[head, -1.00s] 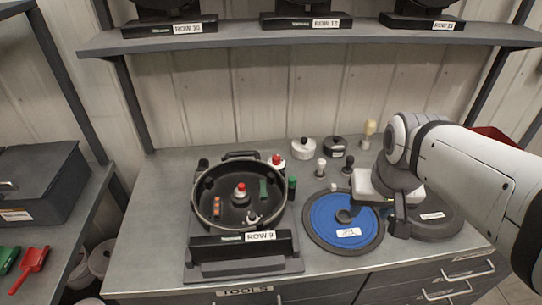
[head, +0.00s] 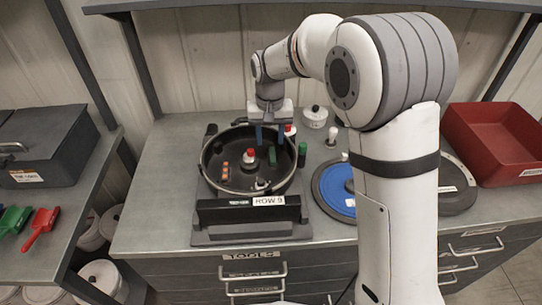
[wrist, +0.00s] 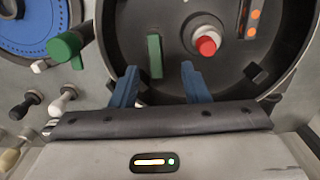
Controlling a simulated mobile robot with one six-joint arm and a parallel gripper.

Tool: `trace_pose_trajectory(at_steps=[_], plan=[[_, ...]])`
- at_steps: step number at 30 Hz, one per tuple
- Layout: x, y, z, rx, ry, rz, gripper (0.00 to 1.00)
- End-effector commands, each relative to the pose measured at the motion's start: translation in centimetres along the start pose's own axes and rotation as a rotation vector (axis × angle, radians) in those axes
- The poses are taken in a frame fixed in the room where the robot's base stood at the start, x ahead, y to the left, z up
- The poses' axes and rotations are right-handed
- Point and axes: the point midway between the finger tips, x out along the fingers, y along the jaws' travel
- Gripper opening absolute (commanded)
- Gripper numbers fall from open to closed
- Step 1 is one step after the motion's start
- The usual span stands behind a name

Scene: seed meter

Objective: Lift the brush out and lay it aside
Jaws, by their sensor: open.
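The round black seed meter housing (head: 213,183) stands open on the bench. A narrow green block (head: 272,156), which looks like the brush, stands inside near its wall. The wrist view shows this green block (wrist: 155,56) upright in the housing, ahead of my gripper. My gripper (head: 270,142) is over the far right part of the housing, pointing down. Its blue fingers (wrist: 158,78) are spread and empty, with the green block lying roughly between their lines, nearer the left finger. I cannot tell the height gap.
A red-topped hub (wrist: 207,42) and an orange-dotted strip (head: 225,170) are inside the housing. A green-ended knob (wrist: 66,46) stands just outside. A blue disc (head: 335,188) lies to the right, and a red bin (head: 492,145) stands farther right.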

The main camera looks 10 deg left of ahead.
Motion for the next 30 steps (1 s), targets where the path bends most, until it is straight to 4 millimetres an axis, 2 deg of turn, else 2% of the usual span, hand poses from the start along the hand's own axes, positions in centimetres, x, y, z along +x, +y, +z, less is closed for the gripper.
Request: trace_pose_trajectory(at_steps=[15,24,30], plan=[[6.5,0.7,0.0,-0.001,-0.002,0.0,0.42],[6.9,0.7,0.0,-0.001,0.0,0.0,0.41],[6.9,0.6,0.0,-0.002,0.0,0.0,0.25]])
